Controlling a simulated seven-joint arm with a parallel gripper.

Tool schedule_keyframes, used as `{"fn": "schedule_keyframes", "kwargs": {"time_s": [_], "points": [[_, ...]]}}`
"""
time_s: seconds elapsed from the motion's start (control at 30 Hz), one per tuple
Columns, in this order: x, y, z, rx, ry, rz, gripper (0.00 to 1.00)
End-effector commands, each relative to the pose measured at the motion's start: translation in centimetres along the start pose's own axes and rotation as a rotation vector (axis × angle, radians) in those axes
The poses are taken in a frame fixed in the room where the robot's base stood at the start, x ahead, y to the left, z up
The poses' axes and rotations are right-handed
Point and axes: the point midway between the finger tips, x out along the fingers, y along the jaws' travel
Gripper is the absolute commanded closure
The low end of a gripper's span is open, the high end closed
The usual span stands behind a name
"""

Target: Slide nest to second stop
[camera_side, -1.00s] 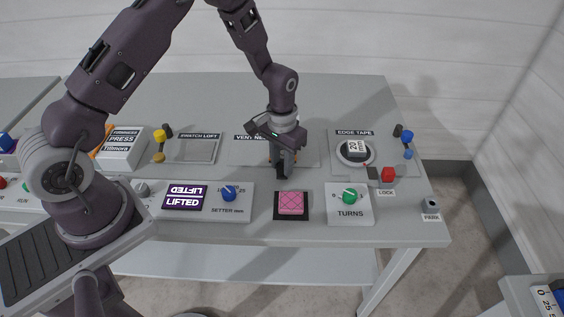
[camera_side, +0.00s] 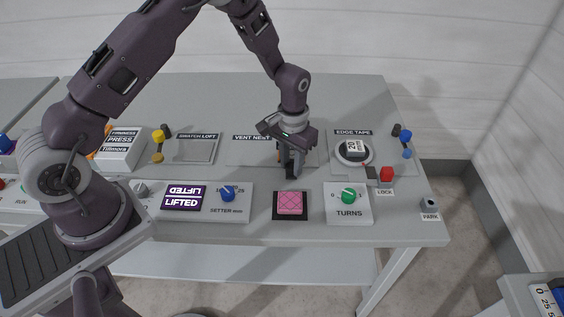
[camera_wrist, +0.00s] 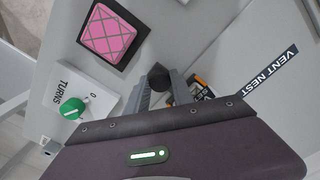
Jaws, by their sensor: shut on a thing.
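My gripper (camera_side: 290,174) is low over the plate labelled VENT NEST (camera_side: 238,152), toward its right part. In the wrist view my gripper (camera_wrist: 160,84) is shut on a dark knob (camera_wrist: 158,74), which shows between the fingertips. A dark and orange block with white lettering (camera_wrist: 200,88), probably the nest, is beside the right finger and mostly hidden by my gripper. In the side view only a small orange patch (camera_side: 278,155) shows at the gripper. I cannot make out the stops.
A pink quilted swatch (camera_side: 290,203) on a black pad is in front of my gripper. The TURNS dial (camera_side: 348,195) and edge tape reel (camera_side: 353,152) are to the right. The setter dial (camera_side: 228,194) and LIFTED sign (camera_side: 183,198) are to the left.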

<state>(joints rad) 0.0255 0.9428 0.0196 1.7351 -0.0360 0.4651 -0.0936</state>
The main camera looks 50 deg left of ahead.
Motion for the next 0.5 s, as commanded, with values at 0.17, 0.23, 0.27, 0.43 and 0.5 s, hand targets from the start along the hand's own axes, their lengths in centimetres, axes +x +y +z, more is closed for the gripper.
{"fn": "schedule_keyframes", "kwargs": {"time_s": [0.17,0.23,0.27,0.43,0.5], "points": [[-0.12,0.62,-0.5,0.0,0.005,0.002,1.0],[-0.12,0.66,-0.53,0.0,0.006,0.003,1.0],[-0.13,0.68,-0.55,0.0,0.007,0.003,1.0],[-0.13,0.71,-0.59,0.001,0.008,0.004,0.5],[-0.1,0.65,-0.54,0.001,0.007,0.003,0.5]]}}
